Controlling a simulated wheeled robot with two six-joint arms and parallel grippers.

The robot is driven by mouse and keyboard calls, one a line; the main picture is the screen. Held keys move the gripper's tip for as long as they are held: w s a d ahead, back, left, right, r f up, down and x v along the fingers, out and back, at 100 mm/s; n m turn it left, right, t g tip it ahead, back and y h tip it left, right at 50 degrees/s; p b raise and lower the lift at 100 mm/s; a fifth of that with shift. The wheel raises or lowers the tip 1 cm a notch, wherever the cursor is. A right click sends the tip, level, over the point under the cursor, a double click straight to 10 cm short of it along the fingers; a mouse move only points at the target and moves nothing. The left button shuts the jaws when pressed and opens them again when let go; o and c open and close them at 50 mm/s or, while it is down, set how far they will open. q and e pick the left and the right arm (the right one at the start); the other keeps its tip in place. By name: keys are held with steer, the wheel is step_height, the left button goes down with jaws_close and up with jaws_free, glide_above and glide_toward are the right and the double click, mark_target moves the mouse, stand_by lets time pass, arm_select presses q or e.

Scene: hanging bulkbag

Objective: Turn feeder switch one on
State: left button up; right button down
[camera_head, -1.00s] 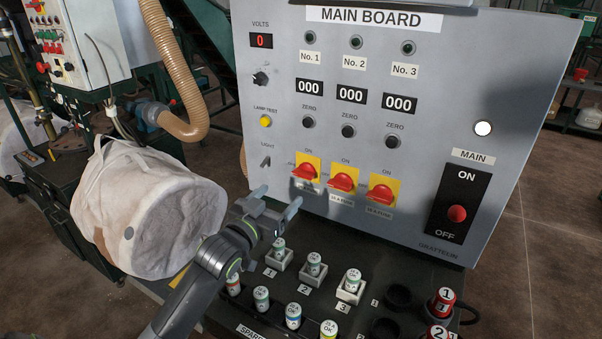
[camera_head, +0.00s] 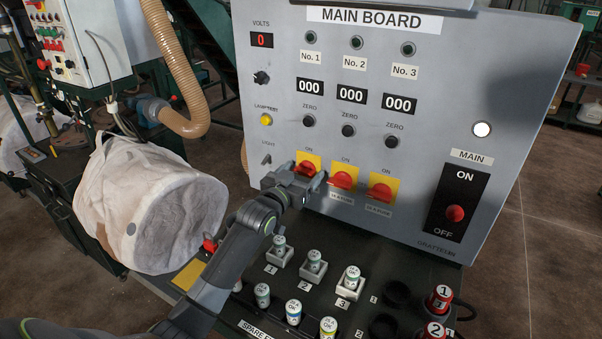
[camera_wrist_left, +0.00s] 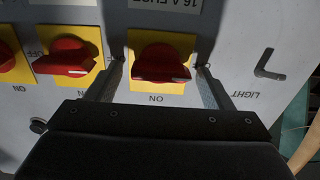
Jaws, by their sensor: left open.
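Feeder switch one is a red rotary knob on a yellow plate (camera_head: 309,160), the leftmost of three under the No. 1 column of the grey main board (camera_head: 240,60). My left gripper (camera_head: 298,183) is at this switch, its arm coming from the lower left and covering part of it. In the left wrist view the red knob (camera_wrist_left: 160,64) lies between the two open fingertips, one on each side, with a visible gap to each. The knob's handle looks roughly crosswise, its white mark at one end. My right gripper is not seen.
Switches two (camera_head: 342,180) and three (camera_head: 381,191) sit close to the right. Numbered fuses (camera_head: 313,262) stand on the black shelf below. The main switch (camera_head: 456,213) is at the right. A white bulk bag (camera_head: 150,210) is at left.

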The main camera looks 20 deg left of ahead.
arm_select(q)
steer(key=c, duration=1)
steer(key=shift+m, duration=0.4)
steer(key=m+b, duration=0.1)
steer(key=m, duration=0.2)
steer(key=shift+d+f+m+b, duration=0.1)
steer(key=shift+f+m+b, duration=0.05)
steer(key=shift+m+b, duration=0.25)
steer(key=m+b, duration=0.1)
steer(key=m, duration=0.3)
steer(key=shift+d+b, duration=0.1)
steer(key=shift+b, duration=0.2)
steer(key=m+b, duration=0.1)
steer(key=m, duration=0.4)
steer(key=shift+f+b, duration=0.1)
steer(key=shift+b, duration=0.2)
steer(key=m+b, duration=0.1)
steer(key=m, duration=0.3)
steer(key=shift+d, duration=0.1)
steer(key=shift+m+b, duration=0.3)
